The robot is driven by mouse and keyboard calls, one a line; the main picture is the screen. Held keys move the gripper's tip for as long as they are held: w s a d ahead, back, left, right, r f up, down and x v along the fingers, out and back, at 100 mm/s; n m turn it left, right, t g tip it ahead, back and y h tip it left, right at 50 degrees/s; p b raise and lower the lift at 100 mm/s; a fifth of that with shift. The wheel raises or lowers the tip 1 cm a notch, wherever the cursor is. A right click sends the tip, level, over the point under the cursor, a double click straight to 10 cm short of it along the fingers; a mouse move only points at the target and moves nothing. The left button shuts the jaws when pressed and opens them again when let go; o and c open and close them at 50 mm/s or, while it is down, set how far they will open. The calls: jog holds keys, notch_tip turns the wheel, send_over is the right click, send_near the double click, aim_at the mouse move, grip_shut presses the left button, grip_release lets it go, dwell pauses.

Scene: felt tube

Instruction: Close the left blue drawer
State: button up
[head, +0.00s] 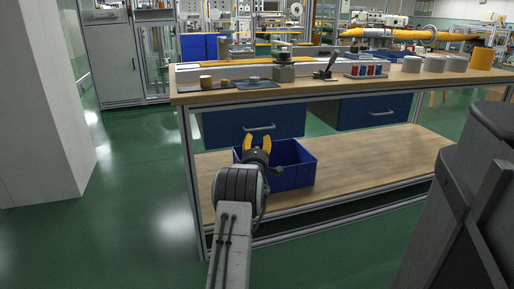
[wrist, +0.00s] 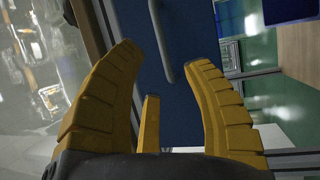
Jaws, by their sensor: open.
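The left blue drawer (head: 225,127) hangs under the workbench top at its left end. Its front faces me; how far it is out is hard to tell. Its pale bar handle (head: 259,127) is on the front. In the wrist view the blue drawer front (wrist: 190,30) fills the middle, and the handle (wrist: 162,45) shows between the yellow fingers. My gripper (head: 255,142) is open and empty, in front of the lower part of the drawer front, just below the handle in the head view. Whether a finger touches the drawer cannot be told.
A blue bin (head: 297,172) stands on the wooden lower shelf (head: 370,160) behind my gripper. A second blue drawer (head: 372,113) is to the right. The bench top (head: 330,86) carries trays, parts and cylinders. A pale column (head: 40,100) stands left; green floor between is clear.

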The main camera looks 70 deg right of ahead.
jog(key=shift+v, duration=1.2)
